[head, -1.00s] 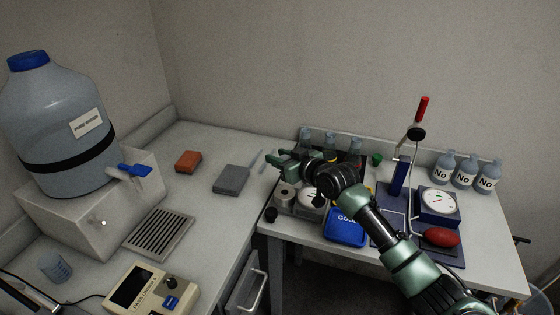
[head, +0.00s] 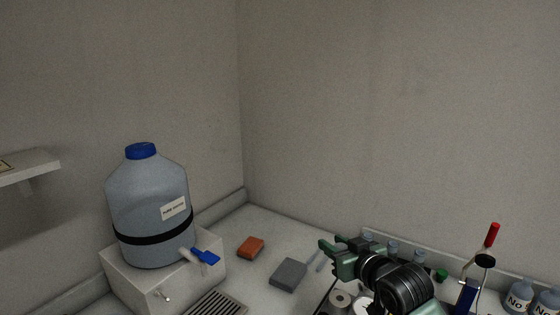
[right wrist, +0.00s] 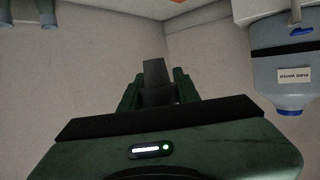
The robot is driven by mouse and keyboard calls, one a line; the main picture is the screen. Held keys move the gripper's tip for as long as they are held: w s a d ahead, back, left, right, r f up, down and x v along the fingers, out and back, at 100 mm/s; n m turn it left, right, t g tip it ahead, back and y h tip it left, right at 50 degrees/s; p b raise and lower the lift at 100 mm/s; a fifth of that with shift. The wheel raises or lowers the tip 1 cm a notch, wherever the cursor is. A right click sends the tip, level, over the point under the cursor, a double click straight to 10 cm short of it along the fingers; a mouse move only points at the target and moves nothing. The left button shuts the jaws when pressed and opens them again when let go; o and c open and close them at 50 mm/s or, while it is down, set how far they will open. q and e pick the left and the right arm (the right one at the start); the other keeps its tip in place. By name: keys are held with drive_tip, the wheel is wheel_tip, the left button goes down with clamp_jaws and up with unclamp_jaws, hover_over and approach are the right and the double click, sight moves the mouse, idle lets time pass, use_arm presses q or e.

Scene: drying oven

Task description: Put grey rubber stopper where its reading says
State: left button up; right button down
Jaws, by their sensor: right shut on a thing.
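My right gripper (head: 328,250) is at the lower right of the head view, raised near the left end of the right-hand bench. In the right wrist view my right gripper (right wrist: 157,88) is shut on a dark grey tapered piece, which looks like the grey rubber stopper (right wrist: 155,74). It sticks out past the fingertips. In the head view I cannot make out the stopper. No reading shows in these frames. My left gripper is not in view.
A large water bottle (head: 150,205) stands on a white box (head: 140,279) at the left. An orange block (head: 251,247) and a grey block (head: 288,275) lie on the bench. A red-handled lever (head: 491,236) and labelled bottles (head: 519,296) are at the right. A shelf (head: 30,167) juts in.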

use_arm(q)
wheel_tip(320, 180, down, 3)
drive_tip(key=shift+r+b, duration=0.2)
drive_tip(key=shift+b, duration=0.85)
use_arm(e)
drive_tip(key=s+d+r+m+h, duration=0.2)
drive_tip(key=s+r, duration=0.1)
drive_tip(key=s, duration=0.4)
drive_tip(key=s+d+r+m+h, duration=0.2)
drive_tip(key=s+r+h, duration=0.1)
drive_tip(key=s, duration=0.5)
drive_tip(key=shift+d+t, duration=0.15)
drive_tip(key=shift+t, duration=0.25)
drive_tip(key=shift+w, duration=0.1)
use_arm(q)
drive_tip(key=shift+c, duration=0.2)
